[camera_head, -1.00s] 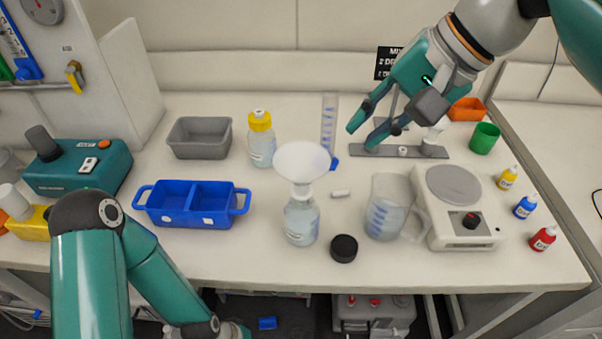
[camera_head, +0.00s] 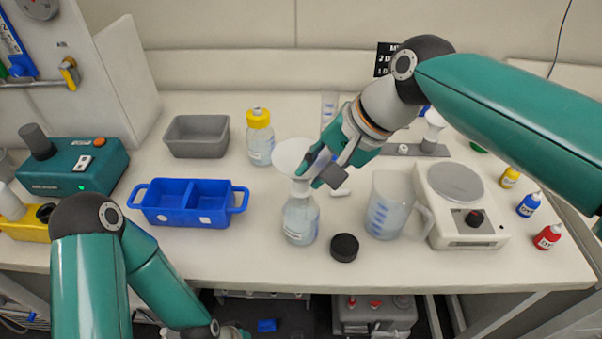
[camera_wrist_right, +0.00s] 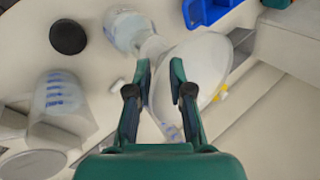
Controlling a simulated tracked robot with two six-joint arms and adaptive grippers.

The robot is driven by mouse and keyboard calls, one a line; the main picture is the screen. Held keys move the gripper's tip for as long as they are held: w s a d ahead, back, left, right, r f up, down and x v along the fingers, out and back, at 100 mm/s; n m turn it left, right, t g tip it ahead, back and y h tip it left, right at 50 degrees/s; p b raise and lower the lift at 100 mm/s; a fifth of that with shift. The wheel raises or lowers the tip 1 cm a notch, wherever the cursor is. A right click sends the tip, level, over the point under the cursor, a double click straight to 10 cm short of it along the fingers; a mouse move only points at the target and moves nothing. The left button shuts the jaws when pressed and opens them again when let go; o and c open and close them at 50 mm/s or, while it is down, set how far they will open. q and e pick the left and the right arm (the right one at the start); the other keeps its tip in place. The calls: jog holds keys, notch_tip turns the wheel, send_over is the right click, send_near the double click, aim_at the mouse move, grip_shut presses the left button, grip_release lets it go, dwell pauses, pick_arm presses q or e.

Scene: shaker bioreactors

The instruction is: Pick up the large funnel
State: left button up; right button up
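The large funnel (camera_head: 290,156) is white and stands upright in the neck of a clear bottle (camera_head: 299,222) on the bench. My right gripper (camera_head: 306,178) is at the funnel's right side, just below the rim. In the right wrist view, the open fingers of my right gripper (camera_wrist_right: 160,68) reach toward the funnel (camera_wrist_right: 205,65), with its white surface showing between the tips. Whether they touch it I cannot tell. My left gripper (camera_head: 232,332) is only partly in view at the bottom edge, and its fingers are not clear.
A black cap (camera_head: 344,247), a measuring jug (camera_head: 387,207) and a scale (camera_head: 465,220) stand right of the bottle. A blue two-part tray (camera_head: 190,203), a grey bin (camera_head: 196,137) and a yellow-capped bottle (camera_head: 260,140) stand to the left and behind.

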jog(key=shift+a+f, duration=0.1)
jog(key=shift+f, duration=0.1)
grip_shut()
jog(key=shift+r, duration=0.1)
